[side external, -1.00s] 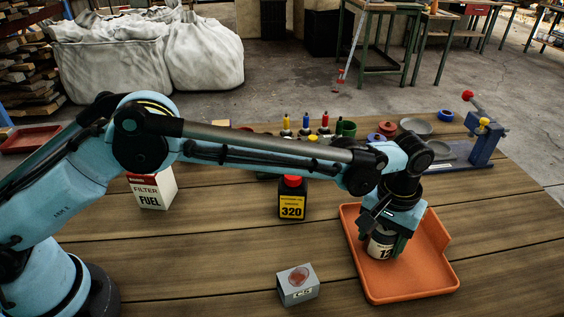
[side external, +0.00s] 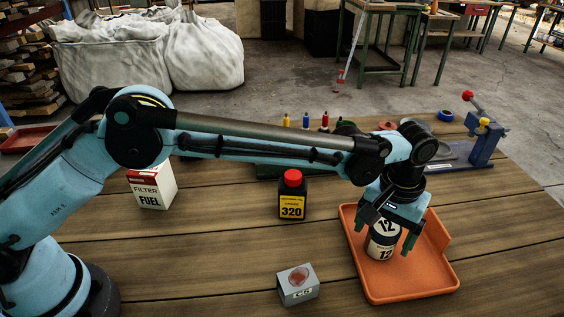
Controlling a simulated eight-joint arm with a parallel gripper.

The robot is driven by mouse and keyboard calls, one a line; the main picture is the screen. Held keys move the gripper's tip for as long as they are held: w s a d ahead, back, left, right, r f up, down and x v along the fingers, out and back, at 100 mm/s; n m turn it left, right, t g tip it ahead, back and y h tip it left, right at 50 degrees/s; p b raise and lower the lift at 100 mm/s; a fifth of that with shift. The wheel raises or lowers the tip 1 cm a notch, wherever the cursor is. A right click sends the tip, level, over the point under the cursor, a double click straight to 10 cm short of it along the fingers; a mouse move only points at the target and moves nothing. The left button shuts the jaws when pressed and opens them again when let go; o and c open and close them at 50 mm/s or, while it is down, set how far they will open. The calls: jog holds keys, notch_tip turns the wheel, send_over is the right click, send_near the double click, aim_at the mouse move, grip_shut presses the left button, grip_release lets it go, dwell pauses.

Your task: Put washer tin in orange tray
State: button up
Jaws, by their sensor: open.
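The washer tin (side external: 382,249) is a small dark and white cylinder marked 12. It stands upright in the orange tray (side external: 425,283), towards its left side. The tray lies on the wooden table. My gripper (side external: 390,238) is right above the tin, pointing down, with its fingers apart on either side of the tin's upper part. The fingers look clear of the tin, and its label shows between them.
A black bottle with a red cap marked 320 (side external: 292,195) stands left of the tray. A grey box (side external: 298,285) sits in front. A filter fuel box (side external: 153,187) is farther left. A blue clamp-like tool (side external: 484,140) stands at the back right.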

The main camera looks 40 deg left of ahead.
aim_at(386, 226)
notch_tip(386, 226, up, 10)
jog(key=shift+r, duration=0.1)
jog(key=s+a+r+t, duration=0.1)
jog(key=a+r, duration=0.2)
jog(key=a, duration=0.3)
jog(key=a+r+t+h, duration=0.1)
jog(key=a+r, duration=0.1)
jog(key=a, duration=0.4)
jog(key=s+a+r+t, duration=0.1)
jog(key=a+r, duration=0.2)
jog(key=a, duration=0.4)
jog(key=s+a+f+t+y, duration=0.1)
jog(key=s+a+f+t, duration=0.3)
jog(key=s+a, duration=0.9)
notch_tip(386, 226, down, 3)
jog(key=shift+a+f, duration=0.15)
jog(key=shift+a, duration=0.8)
